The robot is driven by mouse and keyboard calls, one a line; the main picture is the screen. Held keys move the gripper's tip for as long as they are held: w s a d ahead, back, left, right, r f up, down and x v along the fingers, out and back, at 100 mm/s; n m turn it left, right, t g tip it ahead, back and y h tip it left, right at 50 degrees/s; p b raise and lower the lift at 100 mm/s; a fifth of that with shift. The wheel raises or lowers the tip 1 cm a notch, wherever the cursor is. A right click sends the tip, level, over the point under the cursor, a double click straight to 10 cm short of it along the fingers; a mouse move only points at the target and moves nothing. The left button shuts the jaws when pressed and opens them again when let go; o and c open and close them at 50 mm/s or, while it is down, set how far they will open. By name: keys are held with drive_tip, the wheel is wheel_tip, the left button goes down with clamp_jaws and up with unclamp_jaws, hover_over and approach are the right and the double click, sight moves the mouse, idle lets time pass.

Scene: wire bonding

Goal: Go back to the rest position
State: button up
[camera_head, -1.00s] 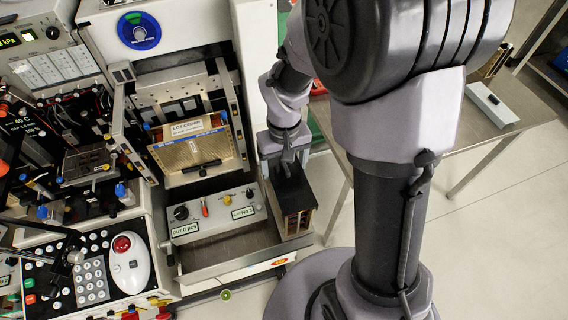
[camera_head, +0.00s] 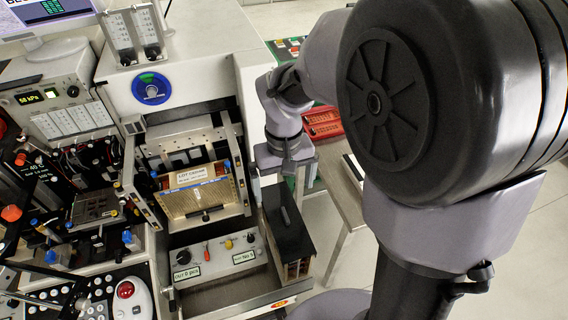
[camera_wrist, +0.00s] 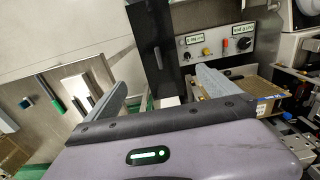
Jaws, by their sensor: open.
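My gripper (camera_wrist: 163,88) is open in the wrist view, with its two fingers spread and nothing between them. In the head view my gripper (camera_head: 300,182) hangs just behind the black-topped box (camera_head: 286,222), apart from its handle. The box stands upright at the right end of the machine's front shelf. Its dark top also shows in the wrist view (camera_wrist: 153,42), beyond and between the fingers. My upper arm fills the right of the head view and hides part of the table.
The bonding machine holds a framed gold panel (camera_head: 205,198) labelled as a lot carrier. Below it is a control box (camera_head: 215,258) with knobs. A red tray (camera_head: 322,122) lies behind my wrist. Open floor (camera_head: 262,16) shows at the back.

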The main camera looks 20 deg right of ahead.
wheel_tip(320, 180, up, 5)
drive_tip(key=p, duration=0.1)
drive_tip(key=s+a+m+t+y+b, duration=0.1)
drive_tip(key=s+a+m+t+b, duration=0.1)
drive_tip(key=s+b, duration=0.3)
drive_tip(key=s+a+f+m+t+y+b, duration=0.1)
drive_tip(key=s+a+m+t+b, duration=0.1)
drive_tip(key=s+b, duration=0.3)
drive_tip(key=s+t, duration=0.1)
drive_tip(key=s, duration=0.2)
drive_tip(key=shift+s+f+t, duration=0.15)
drive_tip(key=shift+s+t, duration=0.2)
drive_tip(key=shift+t, duration=0.05)
